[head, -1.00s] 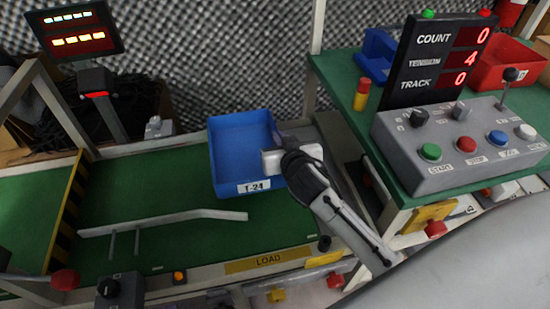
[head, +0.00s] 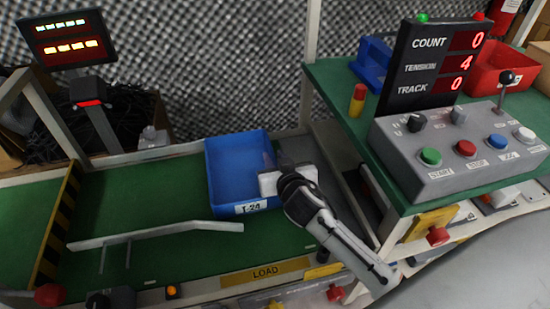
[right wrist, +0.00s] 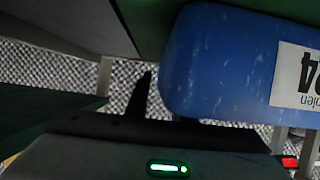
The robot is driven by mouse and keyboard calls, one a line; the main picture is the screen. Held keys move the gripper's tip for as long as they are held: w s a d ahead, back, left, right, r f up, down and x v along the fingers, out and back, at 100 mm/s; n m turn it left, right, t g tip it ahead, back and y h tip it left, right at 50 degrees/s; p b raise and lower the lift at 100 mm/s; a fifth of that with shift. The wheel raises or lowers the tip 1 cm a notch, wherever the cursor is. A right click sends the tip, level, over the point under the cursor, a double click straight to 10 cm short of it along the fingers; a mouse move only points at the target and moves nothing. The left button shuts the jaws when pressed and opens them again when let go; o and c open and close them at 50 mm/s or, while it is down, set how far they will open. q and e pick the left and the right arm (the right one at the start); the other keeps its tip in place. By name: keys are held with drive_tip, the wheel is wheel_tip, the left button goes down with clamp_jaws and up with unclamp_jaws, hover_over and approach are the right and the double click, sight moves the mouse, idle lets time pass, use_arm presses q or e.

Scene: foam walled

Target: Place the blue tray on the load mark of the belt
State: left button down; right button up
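The blue tray (head: 228,181), labelled T-24, is over the green belt (head: 130,205), behind the yellow LOAD mark (head: 265,271) on the belt's front edge. Whether it touches the belt I cannot tell. My right gripper (head: 279,170) is at the tray's right wall and looks shut on it. My left gripper is not in view.
A pale guide rail (head: 150,235) crosses the belt left of the tray, before a striped black-yellow bar (head: 57,225). The control box (head: 460,150) and a red bin (head: 495,68) stand on the green table at right. Open belt lies left of the tray.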

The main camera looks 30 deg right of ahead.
drive_tip(key=shift+s+r, duration=0.15)
drive_tip(key=shift+r, duration=0.05)
drive_tip(key=p+v, duration=0.2)
drive_tip(key=v, duration=0.2)
drive_tip(key=shift+s+a+r, duration=0.15)
drive_tip(key=shift+s, duration=0.15)
drive_tip(key=p+v, duration=0.1)
drive_tip(key=v, duration=0.6)
drive_tip(key=shift+p, duration=0.3)
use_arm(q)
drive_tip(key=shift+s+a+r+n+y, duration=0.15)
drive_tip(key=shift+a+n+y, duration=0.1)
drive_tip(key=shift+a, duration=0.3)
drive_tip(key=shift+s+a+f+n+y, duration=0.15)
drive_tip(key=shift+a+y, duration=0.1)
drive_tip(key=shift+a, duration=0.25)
